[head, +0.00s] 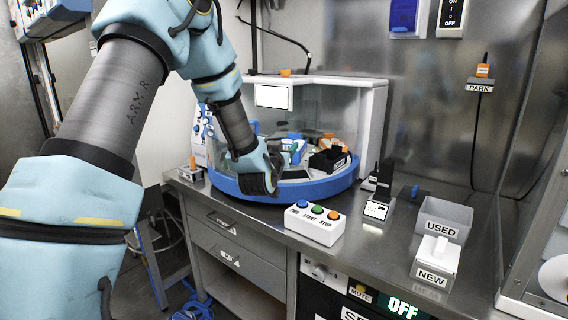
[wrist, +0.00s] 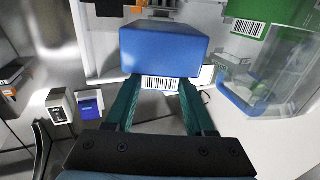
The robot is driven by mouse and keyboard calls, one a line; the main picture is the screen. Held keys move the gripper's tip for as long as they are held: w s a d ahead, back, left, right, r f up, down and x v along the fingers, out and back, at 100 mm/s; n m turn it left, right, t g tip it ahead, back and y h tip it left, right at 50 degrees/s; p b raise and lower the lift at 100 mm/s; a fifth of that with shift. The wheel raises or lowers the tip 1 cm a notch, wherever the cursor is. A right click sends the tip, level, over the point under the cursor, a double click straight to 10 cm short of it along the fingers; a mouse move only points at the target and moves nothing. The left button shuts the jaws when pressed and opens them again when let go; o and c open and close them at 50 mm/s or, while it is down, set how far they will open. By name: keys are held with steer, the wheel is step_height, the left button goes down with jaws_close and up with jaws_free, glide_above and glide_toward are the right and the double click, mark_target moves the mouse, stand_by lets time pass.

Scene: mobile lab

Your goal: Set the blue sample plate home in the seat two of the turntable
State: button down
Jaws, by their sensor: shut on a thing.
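The blue sample plate (wrist: 163,50) is in the wrist view, with a white barcode label on its near side. My gripper (wrist: 160,88) is shut on it, with one teal finger at each side of the label. In the head view, my gripper (head: 276,172) reaches over the front left of the turntable; its fingertips and the plate are hard to make out there. The turntable has a blue rim (head: 300,190) and carries several holders and plates under a clear hood. Seat two cannot be told apart, and the surface under the plate is hidden.
A white button box (head: 314,224) stands in front of the turntable. A small black and white device (head: 378,204) and bins marked USED (head: 442,230) and NEW (head: 433,268) are to its right. The clear hood (head: 345,110) stands around the back. A green barcoded block (wrist: 250,18) is at upper right.

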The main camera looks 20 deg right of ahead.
step_height(320, 180, down, 4)
steer(key=shift+f+p, duration=0.25)
steer(key=shift+p, duration=0.15)
steer(key=shift+f, duration=0.2)
steer(key=shift+f+b, duration=0.25)
steer(key=shift+b, duration=0.1)
steer(key=shift+c, duration=1.3)
jaws_free()
steer(key=shift+r, duration=0.15)
